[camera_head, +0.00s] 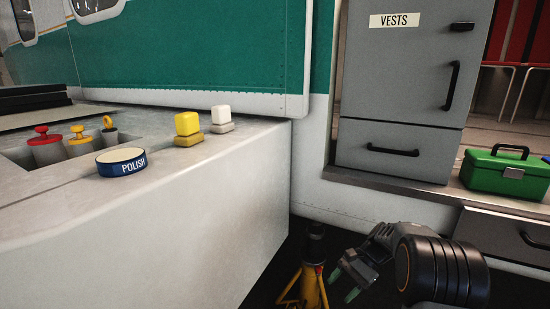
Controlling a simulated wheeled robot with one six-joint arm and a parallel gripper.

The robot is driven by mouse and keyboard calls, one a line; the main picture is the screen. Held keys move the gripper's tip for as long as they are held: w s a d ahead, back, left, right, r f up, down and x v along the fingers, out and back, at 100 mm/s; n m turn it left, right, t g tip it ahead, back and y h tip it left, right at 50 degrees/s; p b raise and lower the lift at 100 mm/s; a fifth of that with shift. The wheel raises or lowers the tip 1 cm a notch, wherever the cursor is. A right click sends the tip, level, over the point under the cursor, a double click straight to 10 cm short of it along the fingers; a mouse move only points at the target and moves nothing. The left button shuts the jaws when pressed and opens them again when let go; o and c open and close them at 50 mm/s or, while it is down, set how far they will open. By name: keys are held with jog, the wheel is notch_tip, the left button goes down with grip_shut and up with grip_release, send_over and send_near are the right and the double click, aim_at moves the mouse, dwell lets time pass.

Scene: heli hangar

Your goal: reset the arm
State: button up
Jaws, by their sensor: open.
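My gripper (347,283) is at the lower right, with its two greenish-tipped fingers apart and nothing seen between them. My arm's dark wrist reaches in from the right behind it. The gripper hangs low, just right of a yellow stand (313,286) on the dark floor. I cannot tell whether it touches the stand. It is apart from the white counter (185,215) on the left.
A blue polish tin (121,163), a yellow block (188,125), a white block (221,115) and red and yellow knobs (79,135) are on the counter. The grey vests cabinet (400,80) and a green toolbox (505,172) stand right. Dark floor shows between.

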jog(key=s+r+n+t+h+p, duration=0.2)
jog(key=s+r+p, duration=0.3)
jog(key=r, duration=0.4)
jog(key=s+a+r+n+t+h+p, duration=0.1)
jog(key=s+r+n+t+h+p, duration=0.1)
jog(key=r+p, duration=0.5)
jog(key=s+a+r+n+t+h+p, duration=0.1)
jog(key=s+r+n+t+h+p, duration=0.2)
jog(key=s+r, duration=0.6)
notch_tip(320, 180, up, 4)
jog(key=n+h+p, duration=0.1)
jog(key=n+p, duration=0.1)
jog(key=p, duration=0.1)
jog(key=shift+a+r, duration=0.2)
jog(key=shift+a, duration=0.05)
jog(key=shift+s+r+n+t+h+p, duration=0.25)
jog(key=shift+s+n+t+h+p, duration=0.05)
jog(key=shift+n+h+p, duration=0.15)
